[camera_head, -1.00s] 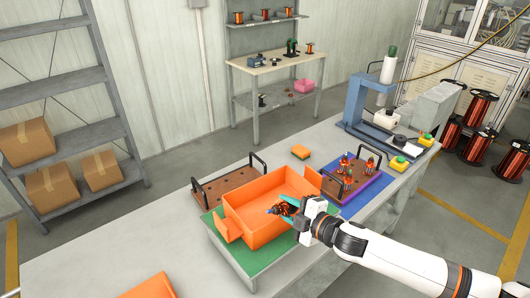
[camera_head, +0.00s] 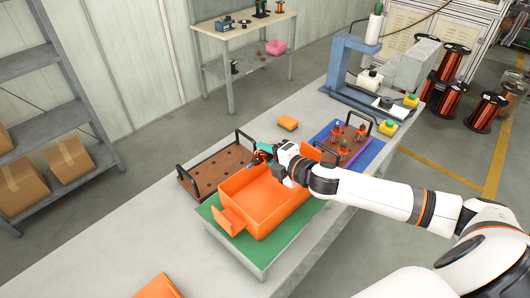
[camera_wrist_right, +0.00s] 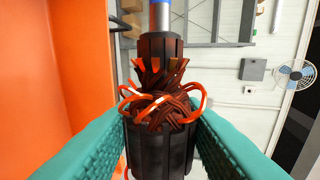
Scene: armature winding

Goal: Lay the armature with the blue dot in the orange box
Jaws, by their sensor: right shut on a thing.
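My right gripper (camera_head: 261,156) is shut on an armature (camera_wrist_right: 160,150) and holds it at the far edge of the orange box (camera_head: 250,228). The armature has a black core, copper windings with red-orange wire loops, and a shaft with a blue part at its end. Its core sits between the teal fingers in the wrist view, where an orange wall fills the left side. Whether it is inside or above the rim is hard to tell. The bare floor of the box shows in the head view. My left gripper is out of view.
The box stands on a green mat (camera_head: 283,256). Behind it is a brown pegboard tray (camera_head: 208,176) with black handles. At right, several armatures stand on another brown rack (camera_head: 348,137) on a blue mat.

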